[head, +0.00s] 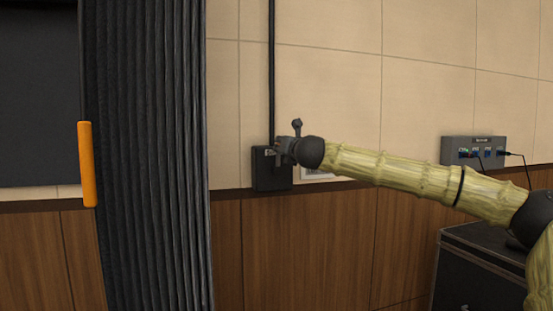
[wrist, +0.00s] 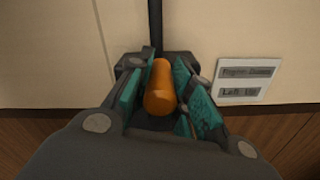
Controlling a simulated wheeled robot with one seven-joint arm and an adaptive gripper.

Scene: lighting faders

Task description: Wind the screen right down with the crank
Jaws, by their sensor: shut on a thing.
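The crank box (head: 268,172) is a dark box on the wall at the lower end of a black vertical tube. In the wrist view the crank's orange handle (wrist: 160,90) lies between the teal pads of my gripper (wrist: 163,97), which is shut on it. In the head view my gripper (head: 281,152) is at the upper right of the box and hides the handle. The screen (head: 38,95) is probably the dark panel at the far left, partly behind the curtain; its lower edge shows above the wood panelling.
A black pleated curtain (head: 150,160) with an orange bar (head: 87,164) hangs left of the box. A label plate (wrist: 248,80) is right of the crank, its wording only partly legible. A grey socket panel (head: 473,152) with cables is farther right, above a dark case (head: 480,265).

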